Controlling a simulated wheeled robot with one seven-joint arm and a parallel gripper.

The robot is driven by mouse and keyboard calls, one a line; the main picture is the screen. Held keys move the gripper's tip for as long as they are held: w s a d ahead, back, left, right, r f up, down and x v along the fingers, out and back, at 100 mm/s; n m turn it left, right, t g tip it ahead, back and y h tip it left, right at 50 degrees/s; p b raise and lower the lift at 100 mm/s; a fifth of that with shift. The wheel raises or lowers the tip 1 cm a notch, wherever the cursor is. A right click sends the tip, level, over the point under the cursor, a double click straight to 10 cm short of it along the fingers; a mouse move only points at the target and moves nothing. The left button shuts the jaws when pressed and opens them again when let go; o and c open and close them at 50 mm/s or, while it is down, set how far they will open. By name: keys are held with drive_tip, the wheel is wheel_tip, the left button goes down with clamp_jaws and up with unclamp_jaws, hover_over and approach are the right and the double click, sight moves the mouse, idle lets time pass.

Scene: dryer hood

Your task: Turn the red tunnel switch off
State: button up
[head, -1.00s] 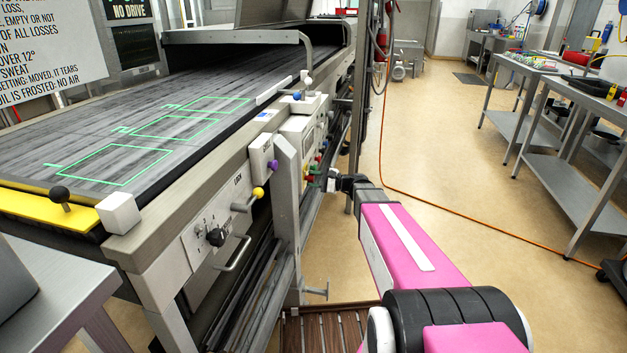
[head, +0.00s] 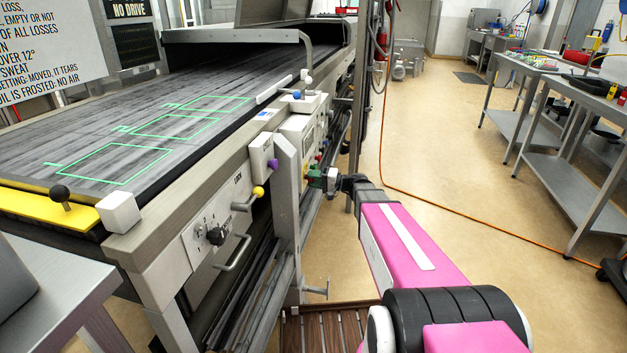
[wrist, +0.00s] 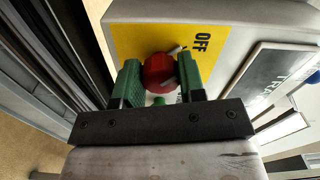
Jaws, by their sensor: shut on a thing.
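The red tunnel switch (wrist: 160,72) is a round red knob on a yellow plate (wrist: 126,40) marked OFF, in the wrist view. A pale line shows at its upper right edge. My gripper (wrist: 159,78) has its two green fingers on either side of the knob, shut on it. In the head view my gripper (head: 317,175) is at the side panel of the dryer, just right of the grey upright post. The knob itself is hidden or too small to tell there. A green button (wrist: 159,100) shows below the red knob in the wrist view.
The dryer's belt (head: 130,125) runs along the left. A grey post (head: 287,200) stands close left of my gripper. Purple (head: 273,165) and yellow (head: 258,192) knobs sit on nearer panels. An orange cable (head: 450,214) crosses the open floor; steel tables (head: 560,130) stand at right.

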drive_tip(key=shift+n, duration=0.4)
drive_tip(key=o, duration=0.9)
drive_tip(key=shift+o, duration=0.2)
drive_tip(key=v, duration=1)
drive_tip(key=shift+s+d, duration=0.15)
drive_tip(key=shift+d, duration=0.25)
